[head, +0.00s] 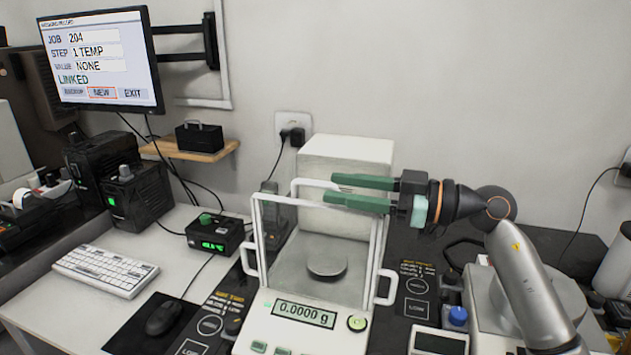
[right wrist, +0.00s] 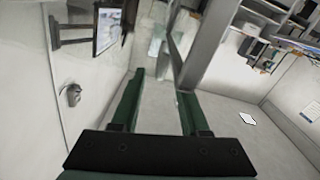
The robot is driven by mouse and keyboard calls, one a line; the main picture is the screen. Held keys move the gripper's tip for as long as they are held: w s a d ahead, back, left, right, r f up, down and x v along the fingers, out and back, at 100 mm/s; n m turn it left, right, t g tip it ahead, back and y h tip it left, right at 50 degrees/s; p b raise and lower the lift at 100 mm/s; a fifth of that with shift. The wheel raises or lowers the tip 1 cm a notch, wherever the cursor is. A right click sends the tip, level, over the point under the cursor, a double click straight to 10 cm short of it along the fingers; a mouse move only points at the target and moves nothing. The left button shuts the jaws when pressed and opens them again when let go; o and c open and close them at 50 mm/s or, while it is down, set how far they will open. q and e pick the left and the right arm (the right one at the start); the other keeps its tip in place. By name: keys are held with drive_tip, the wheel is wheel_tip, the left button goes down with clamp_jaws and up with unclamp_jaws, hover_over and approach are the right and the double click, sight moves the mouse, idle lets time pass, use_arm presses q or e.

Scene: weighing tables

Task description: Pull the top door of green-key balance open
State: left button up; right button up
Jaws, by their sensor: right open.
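The green-key balance (head: 272,318) stands at the middle front, with green keys and a display reading 0.0000 g. Its clear draft shield has a white frame (head: 259,230), side handles and a round pan (head: 327,262) inside. A white loop-shaped bar (head: 310,183) rises at the shield's top, likely the top door's handle. My right gripper (head: 331,189) comes in from the right, its green fingers pointing left, open, near this bar. I cannot tell whether they touch it. The right wrist view shows the two fingers (right wrist: 159,86) apart, with nothing clearly held. My left gripper is not in view.
A monitor (head: 100,60) hangs at the left. A keyboard (head: 105,270), mouse (head: 164,317) and small black box with a green display (head: 215,237) lie left of the balance. A blue-capped bottle (head: 458,316) and another weighing device (head: 438,343) stand at the right.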

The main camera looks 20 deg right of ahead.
sight(330, 186)
drive_tip(key=x, duration=0.5)
clamp_jaws()
idle(0.3)
idle(1.0)
